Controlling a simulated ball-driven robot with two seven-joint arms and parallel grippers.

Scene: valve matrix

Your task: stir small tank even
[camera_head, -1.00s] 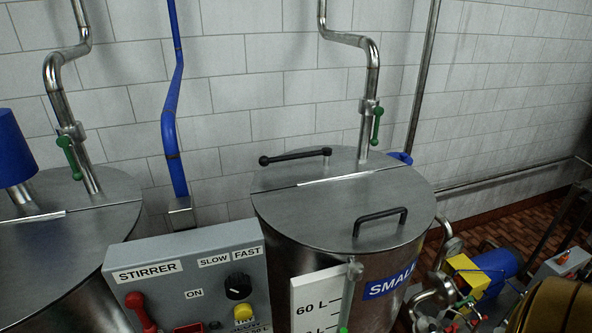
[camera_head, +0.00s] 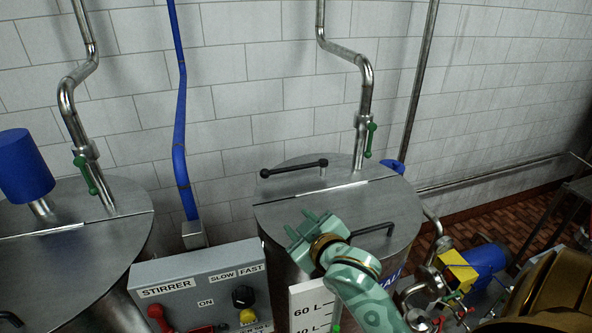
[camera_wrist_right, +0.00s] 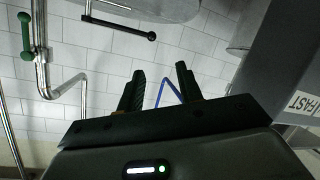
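The small tank (camera_head: 272,215) is a steel drum with a closed-looking lid, a black ball-ended rod (camera_head: 293,168) and a black bar handle (camera_head: 373,231). Its blue name label (camera_head: 391,277) is mostly hidden by my right arm. The grey stirrer box (camera_head: 165,272) stands left of it, with a red lever (camera_head: 158,316), a black SLOW/FAST knob (camera_head: 243,296) and a yellow button (camera_head: 247,316). My right gripper (camera_head: 300,220) appears over the tank's front, right of the box. Its fingers are apart and empty in the right wrist view (camera_wrist_right: 159,82). My left gripper is out of view.
A larger tank (camera_head: 85,245) with a blue motor (camera_head: 25,165) is at left. A blue conduit (camera_head: 180,130) rises behind the box. A pipe with a green valve handle (camera_head: 370,140) enters the tank lid. A blue and yellow pump (camera_head: 485,262) stands at right.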

